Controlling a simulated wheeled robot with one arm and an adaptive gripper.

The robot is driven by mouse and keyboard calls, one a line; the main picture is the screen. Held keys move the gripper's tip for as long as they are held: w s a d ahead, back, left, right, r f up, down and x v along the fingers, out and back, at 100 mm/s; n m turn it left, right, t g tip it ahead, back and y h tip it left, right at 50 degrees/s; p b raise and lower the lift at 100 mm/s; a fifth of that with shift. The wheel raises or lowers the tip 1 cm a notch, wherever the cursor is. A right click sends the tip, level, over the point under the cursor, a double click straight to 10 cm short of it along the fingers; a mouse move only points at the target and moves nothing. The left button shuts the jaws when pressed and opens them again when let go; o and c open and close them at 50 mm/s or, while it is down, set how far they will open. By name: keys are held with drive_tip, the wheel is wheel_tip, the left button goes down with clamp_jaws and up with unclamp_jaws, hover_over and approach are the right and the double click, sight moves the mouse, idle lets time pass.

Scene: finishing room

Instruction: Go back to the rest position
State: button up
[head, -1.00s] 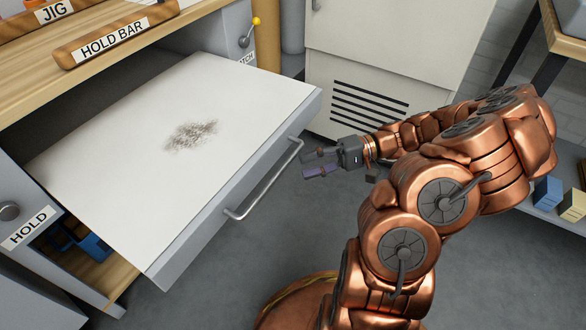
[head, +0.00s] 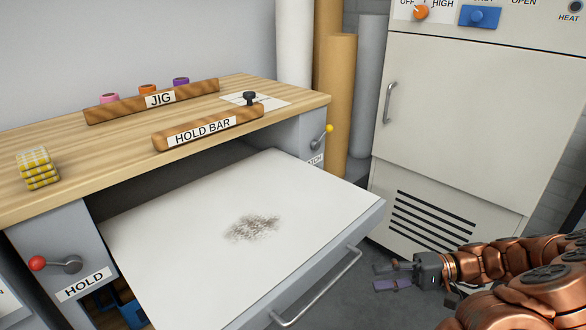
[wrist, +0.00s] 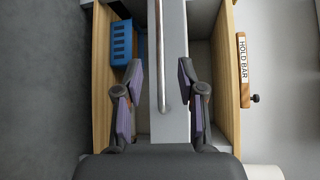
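My gripper (head: 392,275) is at the lower right of the head view, to the right of the open drawer's handle (head: 318,290). In the wrist view my gripper (wrist: 160,100) has its two purple-padded fingers spread wide apart, with the drawer front and its handle (wrist: 159,60) seen beyond the gap. Nothing is held. The drawer (head: 170,255) is pulled out, its white top bearing a dark grey speckled smudge (head: 252,228). My arm is bent at the lower right and partly cut off by the frame.
A red-knobbed HOLD lever (head: 60,264) is left of the drawer. A white cabinet (head: 460,130) stands behind my gripper. A blue bin (wrist: 121,42) sits below the drawer.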

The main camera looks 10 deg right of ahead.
drive_tip(key=s+a+r+n+g+h+p, duration=0.2)
drive_tip(key=s+a+r+g+h+p, duration=0.2)
drive_tip(key=a+r+p, duration=0.55)
drive_tip(key=s+a+r+n+g+h+p, duration=0.35)
drive_tip(key=a+r+p, duration=0.5)
drive_tip(key=r, duration=0.65)
drive_tip(key=s+d+r+t+h+p, duration=0.1)
drive_tip(key=s+d+r+h+p, duration=0.1)
drive_tip(key=s+r+h+p, duration=0.2)
drive_tip(key=s+d+r+m+t+h+p, duration=0.1)
drive_tip(key=s+r+h+p, duration=0.3)
drive_tip(key=s+r+p, duration=0.4)
wheel_tip(320, 180, up, 5)
drive_tip(key=d+p, duration=0.1)
drive_tip(key=p, duration=0.6)
drive_tip(key=shift+d+r, duration=0.15)
drive_tip(key=shift+d, duration=0.1)
drive_tip(key=shift+h, duration=0.25)
